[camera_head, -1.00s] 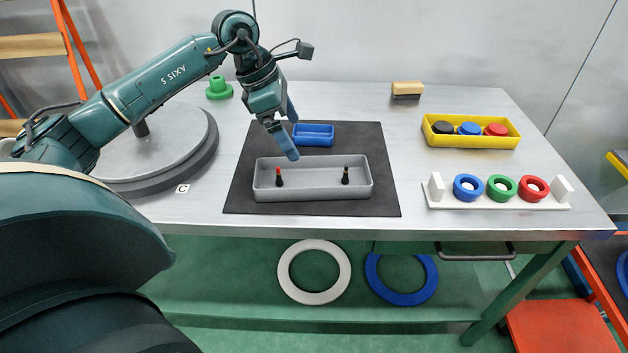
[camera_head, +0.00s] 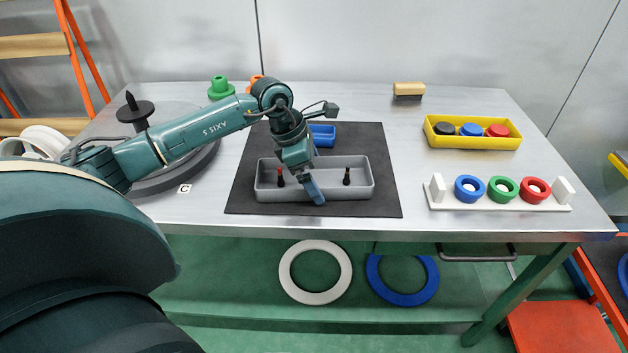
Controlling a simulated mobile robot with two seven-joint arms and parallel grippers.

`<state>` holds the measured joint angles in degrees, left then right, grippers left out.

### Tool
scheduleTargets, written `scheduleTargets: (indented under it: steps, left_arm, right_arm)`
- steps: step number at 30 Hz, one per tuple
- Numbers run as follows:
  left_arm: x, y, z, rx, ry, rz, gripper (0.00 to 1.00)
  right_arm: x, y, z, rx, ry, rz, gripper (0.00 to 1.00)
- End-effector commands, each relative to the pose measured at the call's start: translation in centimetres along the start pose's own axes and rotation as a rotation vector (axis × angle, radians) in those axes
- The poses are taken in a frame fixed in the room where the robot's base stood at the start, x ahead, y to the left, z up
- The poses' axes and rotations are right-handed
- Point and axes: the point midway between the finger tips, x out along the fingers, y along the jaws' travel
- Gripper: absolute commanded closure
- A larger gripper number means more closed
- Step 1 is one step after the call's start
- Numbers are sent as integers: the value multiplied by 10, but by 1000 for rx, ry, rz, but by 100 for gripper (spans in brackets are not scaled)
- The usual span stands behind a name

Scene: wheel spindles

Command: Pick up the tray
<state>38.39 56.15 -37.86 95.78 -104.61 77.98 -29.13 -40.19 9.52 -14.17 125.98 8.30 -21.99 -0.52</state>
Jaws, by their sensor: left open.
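A grey tray (camera_head: 362,191) lies on a dark mat on the table. A red-topped peg (camera_head: 280,178) and a black peg (camera_head: 346,177) stand inside it. My left gripper (camera_head: 314,190) points down over the middle of the tray near its front wall, with blue fingertips. It is open and holds nothing. One finger hides part of the tray's front wall, and I cannot tell whether it touches. A smaller blue tray (camera_head: 326,136) sits behind, partly hidden by my gripper. My right gripper is not in view.
A yellow bin (camera_head: 476,142) with three coloured caps and a white rack (camera_head: 470,205) with three rings stand at the right. A round grey turntable (camera_head: 190,160) is at the left, partly behind my arm. The dark mat (camera_head: 388,180) is clear right of the tray.

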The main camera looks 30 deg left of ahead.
Motion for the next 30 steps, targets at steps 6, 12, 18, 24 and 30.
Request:
scheduleTargets:
  steps: [6,12,18,24,30]
  left_arm:
    - [0,0,0,0,0,0,7]
    - [-1,0,0,0,0,0,24]
    - [-1,0,0,0,-1,0,33]
    - [-5,0,2,0,-2,2,33]
    - [-36,1,16,3,-4,5,33]
  right_arm:
    - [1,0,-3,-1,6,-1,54]
    - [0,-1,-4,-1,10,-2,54]
    - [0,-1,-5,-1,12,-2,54]
    - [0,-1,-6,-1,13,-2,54]
    - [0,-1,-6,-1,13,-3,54]
